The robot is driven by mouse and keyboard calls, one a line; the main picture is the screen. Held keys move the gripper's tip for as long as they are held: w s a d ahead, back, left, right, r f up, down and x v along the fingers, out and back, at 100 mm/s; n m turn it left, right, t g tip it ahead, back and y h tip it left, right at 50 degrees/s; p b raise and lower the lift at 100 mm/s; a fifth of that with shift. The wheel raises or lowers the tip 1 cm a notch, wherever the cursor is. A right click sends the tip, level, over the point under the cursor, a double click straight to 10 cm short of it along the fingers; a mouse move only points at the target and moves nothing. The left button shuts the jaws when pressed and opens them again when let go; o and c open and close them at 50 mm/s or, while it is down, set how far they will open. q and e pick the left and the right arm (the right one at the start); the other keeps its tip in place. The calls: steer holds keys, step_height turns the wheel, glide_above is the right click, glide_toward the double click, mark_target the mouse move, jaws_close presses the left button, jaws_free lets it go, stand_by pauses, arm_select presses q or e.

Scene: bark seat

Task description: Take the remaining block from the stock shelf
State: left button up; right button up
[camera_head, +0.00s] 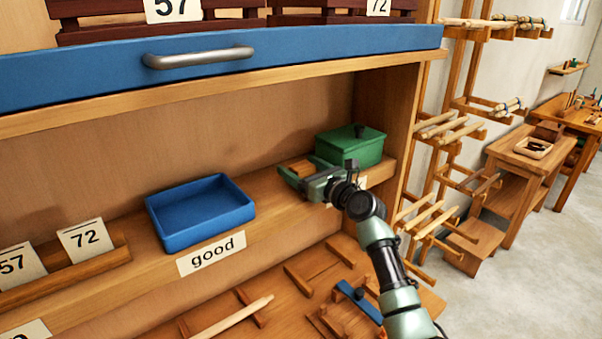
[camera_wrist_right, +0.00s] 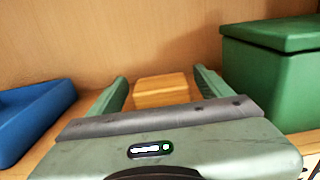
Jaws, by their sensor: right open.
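A small wooden block (camera_head: 302,168) sits on the shelf (camera_head: 275,210) between the blue tray and the green box. My right gripper (camera_head: 292,174) is open, with a finger on either side of the block. In the right wrist view the block (camera_wrist_right: 161,90) shows between the two fingers, with a visible gap on each side. The gripper body hides the block's near lower part. My left gripper is not in view.
A blue tray (camera_head: 165,216), empty, stands left of my gripper above a "good" label (camera_head: 211,254). A lidded green box (camera_head: 368,152) stands close on the right. A blue drawer front (camera_head: 300,44) overhangs above. Wooden racks (camera_head: 457,130) stand further right.

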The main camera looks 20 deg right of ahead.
steer(key=shift+s+d+r, duration=0.1)
steer(key=shift+s+d, duration=0.05)
steer(key=c, duration=1.5)
